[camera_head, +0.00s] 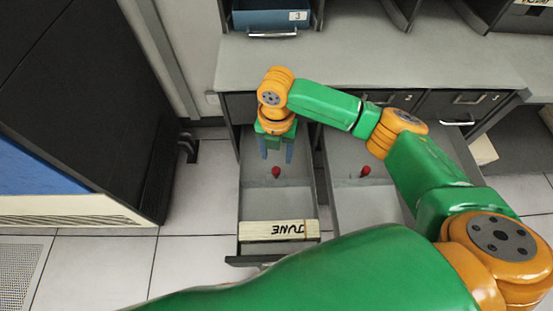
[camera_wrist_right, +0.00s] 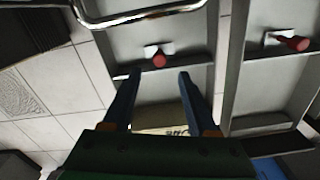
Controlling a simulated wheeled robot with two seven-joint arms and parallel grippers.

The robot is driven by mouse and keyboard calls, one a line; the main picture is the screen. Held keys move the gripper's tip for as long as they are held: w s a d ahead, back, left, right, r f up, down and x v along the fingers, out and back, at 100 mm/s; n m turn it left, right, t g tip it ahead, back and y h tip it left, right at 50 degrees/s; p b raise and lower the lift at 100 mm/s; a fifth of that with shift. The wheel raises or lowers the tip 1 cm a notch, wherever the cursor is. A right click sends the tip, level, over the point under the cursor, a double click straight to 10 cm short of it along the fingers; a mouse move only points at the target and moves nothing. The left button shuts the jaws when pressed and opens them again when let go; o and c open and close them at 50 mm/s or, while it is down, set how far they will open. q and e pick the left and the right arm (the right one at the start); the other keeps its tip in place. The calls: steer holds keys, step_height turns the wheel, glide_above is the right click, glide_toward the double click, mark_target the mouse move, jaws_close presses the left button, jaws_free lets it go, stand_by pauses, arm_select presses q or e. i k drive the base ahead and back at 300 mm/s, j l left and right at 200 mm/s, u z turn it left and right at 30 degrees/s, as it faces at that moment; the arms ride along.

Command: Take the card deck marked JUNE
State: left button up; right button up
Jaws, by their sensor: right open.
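The card deck marked JUNE (camera_head: 279,230) is a pale block lying across the front end of an open grey drawer (camera_head: 251,190). Its lettering appears upside down in the head view. My right gripper (camera_head: 276,156) is open and empty, pointing down over the same drawer, farther back than the deck and apart from it. In the right wrist view, the deck (camera_wrist_right: 150,131) shows beyond the open fingers (camera_wrist_right: 160,74), partly hidden by the gripper body. My left gripper is not in view.
A red knob (camera_head: 276,171) stands in this drawer, between gripper and deck. A second open drawer to the right has another red knob (camera_head: 365,171). A grey desktop (camera_head: 330,65) lies behind, with a blue box (camera_head: 262,20) above. A dark cabinet (camera_head: 90,110) stands left.

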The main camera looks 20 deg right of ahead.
mark_target(305, 230)
steer(key=k, duration=1.5)
